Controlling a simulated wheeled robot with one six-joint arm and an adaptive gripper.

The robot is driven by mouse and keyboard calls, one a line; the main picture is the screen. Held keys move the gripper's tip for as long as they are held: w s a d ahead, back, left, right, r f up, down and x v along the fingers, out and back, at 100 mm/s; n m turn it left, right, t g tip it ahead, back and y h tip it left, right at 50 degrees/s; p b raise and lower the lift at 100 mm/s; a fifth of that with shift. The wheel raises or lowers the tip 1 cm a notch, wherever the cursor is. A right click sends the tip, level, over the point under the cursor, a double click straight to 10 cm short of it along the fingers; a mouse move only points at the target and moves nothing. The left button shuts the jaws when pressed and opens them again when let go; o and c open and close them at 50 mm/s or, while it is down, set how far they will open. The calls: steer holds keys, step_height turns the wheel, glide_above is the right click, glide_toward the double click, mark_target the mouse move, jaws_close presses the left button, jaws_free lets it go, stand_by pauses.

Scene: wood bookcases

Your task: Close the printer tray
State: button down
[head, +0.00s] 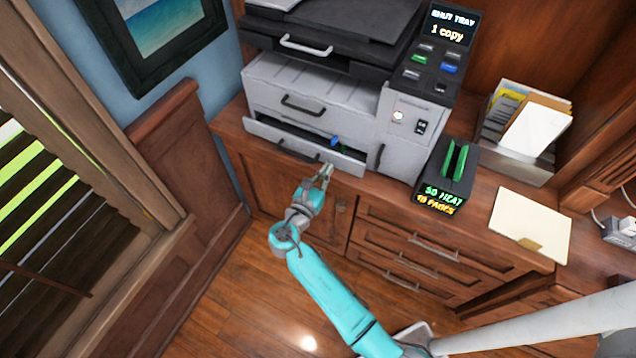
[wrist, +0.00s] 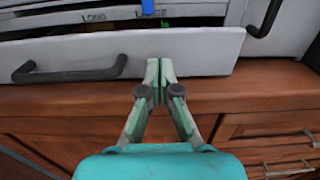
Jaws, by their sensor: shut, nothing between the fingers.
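The printer (head: 330,90) stands on the wooden cabinet. Its lowest tray (head: 343,160) is pulled out a little, with a dark gap and a blue piece (head: 335,141) inside. In the wrist view the tray's white front (wrist: 205,50) has a dark handle (wrist: 68,72) at the left, and the blue piece (wrist: 151,16) shows above its top edge. My gripper (head: 325,172) is shut and empty, in front of the tray front and right of the handle. In the wrist view its fingertips (wrist: 160,68) overlap the tray front; I cannot tell whether they touch it.
The printer's screen (head: 452,25) reads "SHUT TRAY" and "1 copy". A black device with green parts (head: 450,170) stands right of the printer. A file holder (head: 515,140) and a folder (head: 530,225) are further right. Open floor (head: 230,300) lies before the cabinet.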

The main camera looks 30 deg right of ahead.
mark_target(333, 161)
steer(key=shift+w+d, duration=0.4)
steer(key=shift+d, duration=0.2)
steer(key=shift+x, duration=2.3)
steer(key=shift+r, duration=0.1)
